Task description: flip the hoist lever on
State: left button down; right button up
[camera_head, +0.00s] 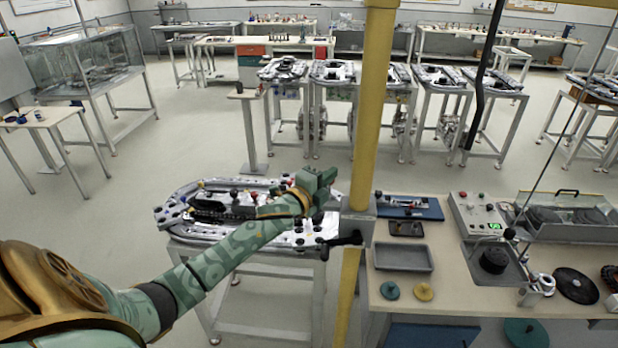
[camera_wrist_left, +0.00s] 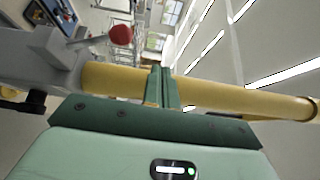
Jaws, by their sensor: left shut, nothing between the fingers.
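A lever with a red ball knob (camera_wrist_left: 121,35) sticks out from a grey box (camera_wrist_left: 45,55) in the left wrist view. The grey box (camera_head: 358,226) is clamped on a yellow post (camera_head: 374,110) in the head view, where the red knob does not show clearly. My left gripper (camera_head: 325,178) is just left of the post and above the box. In the wrist view the fingers of my left gripper (camera_wrist_left: 161,75) are shut and empty, in front of the yellow post (camera_wrist_left: 230,98) and right of the knob. I cannot tell whether they touch the post. My right gripper is out of view.
A black handle (camera_head: 346,239) juts left from the box's lower part. A metal plate fixture (camera_head: 180,225) stands below my left arm. A workbench (camera_head: 455,290) with a grey tray (camera_head: 403,257) is right of the post. Open floor lies at left.

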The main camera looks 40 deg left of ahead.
pick_arm(q)
jog(key=s+a+r, duration=0.1)
jog(key=s+r, duration=0.4)
jog(key=s, duration=0.3)
jog(key=shift+s+a+r+b, duration=0.15)
jog(key=shift+s+r+b, duration=0.05)
jog(key=shift+s+b, duration=0.15)
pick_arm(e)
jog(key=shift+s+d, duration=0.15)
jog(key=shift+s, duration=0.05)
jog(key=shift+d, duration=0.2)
